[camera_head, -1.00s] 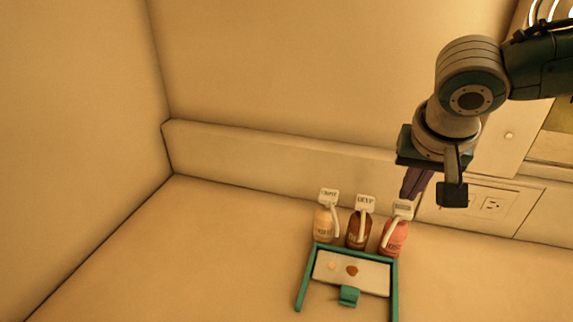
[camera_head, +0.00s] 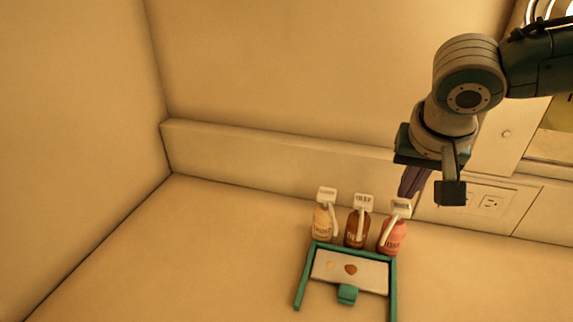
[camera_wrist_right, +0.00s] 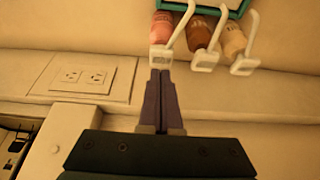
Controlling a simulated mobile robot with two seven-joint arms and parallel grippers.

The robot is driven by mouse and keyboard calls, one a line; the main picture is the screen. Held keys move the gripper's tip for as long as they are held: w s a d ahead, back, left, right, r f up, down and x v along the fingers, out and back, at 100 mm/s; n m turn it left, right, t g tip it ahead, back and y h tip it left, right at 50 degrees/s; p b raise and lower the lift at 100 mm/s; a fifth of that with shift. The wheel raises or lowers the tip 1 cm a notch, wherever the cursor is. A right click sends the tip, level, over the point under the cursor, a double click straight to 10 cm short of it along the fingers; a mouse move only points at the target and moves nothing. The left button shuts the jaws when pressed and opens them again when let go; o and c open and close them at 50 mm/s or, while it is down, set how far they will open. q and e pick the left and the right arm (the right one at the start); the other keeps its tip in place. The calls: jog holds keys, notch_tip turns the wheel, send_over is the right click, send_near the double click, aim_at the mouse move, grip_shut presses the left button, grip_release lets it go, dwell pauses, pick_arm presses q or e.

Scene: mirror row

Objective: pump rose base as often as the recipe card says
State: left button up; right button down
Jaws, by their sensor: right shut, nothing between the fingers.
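The rose base is the pink pump bottle (camera_head: 392,237), rightmost of a row of three, with a white pump head (camera_head: 401,208). In the right wrist view, the pink bottle (camera_wrist_right: 162,28) stands upside down in the picture, its pump head (camera_wrist_right: 159,56) nearest my fingers. My right gripper (camera_head: 403,195) is shut and empty, its fingertips pointing down just above that pump head. In the wrist view the fingertips (camera_wrist_right: 160,73) meet the head's edge; I cannot tell if they touch. My left gripper is out of view. I cannot make out a recipe card.
A brown pump bottle (camera_head: 356,232) and a cream one (camera_head: 322,224) stand close to the left. In front, a teal frame (camera_head: 301,280) surrounds a pale plate (camera_head: 375,275) with a light dab and a brown dab. A wall outlet (camera_head: 492,202) is at right. The counter left is clear.

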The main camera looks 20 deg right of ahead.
dwell(0.4)
jog(key=shift+f, duration=0.1)
jog(key=shift+f+b, duration=0.8)
jog(key=shift+f, duration=0.5)
jog(key=shift+r, duration=0.1)
jog(key=shift+r+p, duration=1.35)
jog(key=shift+p, duration=0.3)
jog(key=shift+f, duration=0.2)
